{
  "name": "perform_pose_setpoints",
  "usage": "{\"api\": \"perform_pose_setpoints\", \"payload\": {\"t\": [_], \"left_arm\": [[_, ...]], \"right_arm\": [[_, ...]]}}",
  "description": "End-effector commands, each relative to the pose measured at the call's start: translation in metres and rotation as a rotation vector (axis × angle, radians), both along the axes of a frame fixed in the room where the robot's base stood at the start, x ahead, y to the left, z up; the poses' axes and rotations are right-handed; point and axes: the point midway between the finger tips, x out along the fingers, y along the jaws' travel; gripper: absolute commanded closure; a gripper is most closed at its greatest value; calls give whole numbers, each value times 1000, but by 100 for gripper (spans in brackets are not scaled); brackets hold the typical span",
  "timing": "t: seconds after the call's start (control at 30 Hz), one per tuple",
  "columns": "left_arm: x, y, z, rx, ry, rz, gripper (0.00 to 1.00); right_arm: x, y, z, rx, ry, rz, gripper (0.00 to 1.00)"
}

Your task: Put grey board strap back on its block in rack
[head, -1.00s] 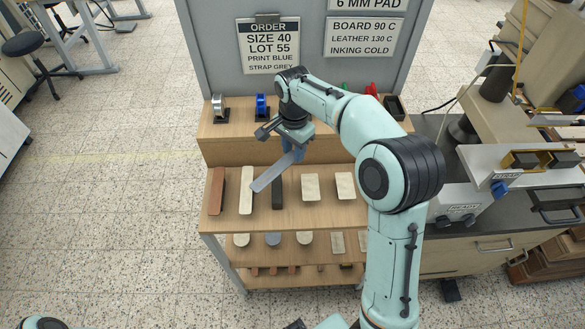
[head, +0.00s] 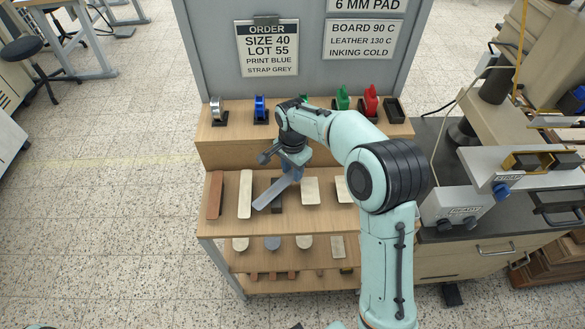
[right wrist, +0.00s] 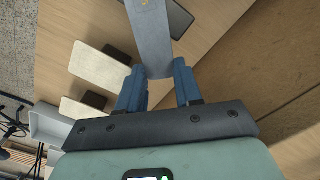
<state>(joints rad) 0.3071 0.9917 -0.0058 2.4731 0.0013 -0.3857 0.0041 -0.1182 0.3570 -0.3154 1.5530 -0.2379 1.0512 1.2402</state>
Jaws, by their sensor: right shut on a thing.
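The grey board strap (head: 272,193) is a flat grey strip, held at one end by my right gripper (head: 294,172). It slants down to the left over the upper shelf, partly above a dark empty block (head: 277,207). In the right wrist view the strap (right wrist: 153,40) runs away from between my blue fingertips (right wrist: 158,82), and the dark block (right wrist: 180,18) shows beside and partly behind it. I cannot tell whether strap and block touch. My left gripper is out of view.
The rack shelf (head: 223,228) also bears a brown strap (head: 214,194) and a cream strap (head: 244,194) at left, and cream pieces (head: 311,190) at right. A machine (head: 465,200) stands at right.

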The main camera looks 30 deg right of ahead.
Motion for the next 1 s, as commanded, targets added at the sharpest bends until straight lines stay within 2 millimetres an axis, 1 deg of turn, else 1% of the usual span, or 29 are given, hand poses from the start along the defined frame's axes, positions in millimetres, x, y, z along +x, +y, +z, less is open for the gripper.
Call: {"api": "perform_pose_setpoints", "payload": {"t": [0.17, 0.2, 0.23, 0.27, 0.53, 0.67, 0.77, 1.0], "left_arm": [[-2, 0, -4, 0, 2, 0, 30], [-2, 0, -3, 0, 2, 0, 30], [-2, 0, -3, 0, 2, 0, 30], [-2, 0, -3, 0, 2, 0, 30], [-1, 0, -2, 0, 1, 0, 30], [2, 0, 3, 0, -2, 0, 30], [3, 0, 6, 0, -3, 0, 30], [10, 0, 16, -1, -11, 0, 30]], "right_arm": [[0, 0, -7, 0, 1, 0, 98], [0, 0, -6, 0, 1, 0, 56], [0, 0, -6, 0, 1, 0, 46], [0, 0, -6, 0, 1, 0, 40], [0, 0, -4, 0, 1, 0, 40], [1, 0, 10, 0, -3, 0, 40], [1, 0, 29, -1, -5, 1, 40], [1, 0, 84, -1, -4, 1, 40]]}}
